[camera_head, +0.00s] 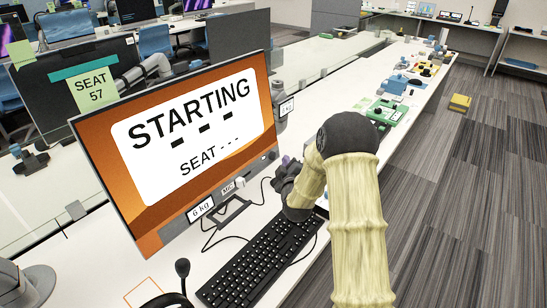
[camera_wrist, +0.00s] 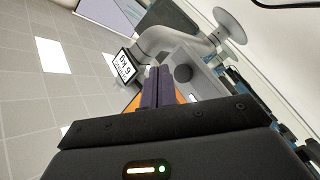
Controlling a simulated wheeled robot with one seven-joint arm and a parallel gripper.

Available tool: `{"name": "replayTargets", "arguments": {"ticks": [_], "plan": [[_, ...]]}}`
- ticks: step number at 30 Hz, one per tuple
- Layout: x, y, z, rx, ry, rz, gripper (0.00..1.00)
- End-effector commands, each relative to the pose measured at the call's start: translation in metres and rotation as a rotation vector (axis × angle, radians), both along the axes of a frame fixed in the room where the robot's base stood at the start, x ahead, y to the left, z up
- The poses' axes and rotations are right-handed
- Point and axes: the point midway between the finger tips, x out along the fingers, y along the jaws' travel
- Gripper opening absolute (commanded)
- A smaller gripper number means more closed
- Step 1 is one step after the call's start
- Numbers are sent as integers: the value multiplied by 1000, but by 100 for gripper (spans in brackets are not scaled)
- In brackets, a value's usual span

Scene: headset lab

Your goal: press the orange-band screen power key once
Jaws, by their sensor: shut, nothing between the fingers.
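The orange screen (camera_head: 117,168) stands tilted on the desk at left centre in the head view. It is lit and reads "STARTING - - -" and "SEAT - - -". Small dark marks sit on its lower right bezel (camera_head: 272,156); I cannot make out which is the power key. My gripper (camera_head: 286,163) is just right of that corner, partly hidden by my arm. In the wrist view my gripper's dark purple fingers (camera_wrist: 158,86) are together and empty. A round dark disc (camera_wrist: 183,73) on a grey panel is beside the fingertips; whether they touch anything is unclear.
A keyboard (camera_head: 262,262) and loose cables lie on the desk below the screen. A second screen with a "SEAT 57" note (camera_head: 91,88) stands behind left. Green gear (camera_head: 385,112) lies farther along the desk.

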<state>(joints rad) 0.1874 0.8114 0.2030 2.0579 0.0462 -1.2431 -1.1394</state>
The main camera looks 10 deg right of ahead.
Motion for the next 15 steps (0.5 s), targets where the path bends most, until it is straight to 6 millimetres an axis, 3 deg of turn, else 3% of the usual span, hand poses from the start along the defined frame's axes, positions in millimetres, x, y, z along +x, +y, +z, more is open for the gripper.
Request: {"name": "replayTargets", "arguments": {"ticks": [9, 15], "plan": [[-19, -16, 4, 0, -1, 0, 0], [-21, -18, 5, 1, -1, 1, 0]]}}
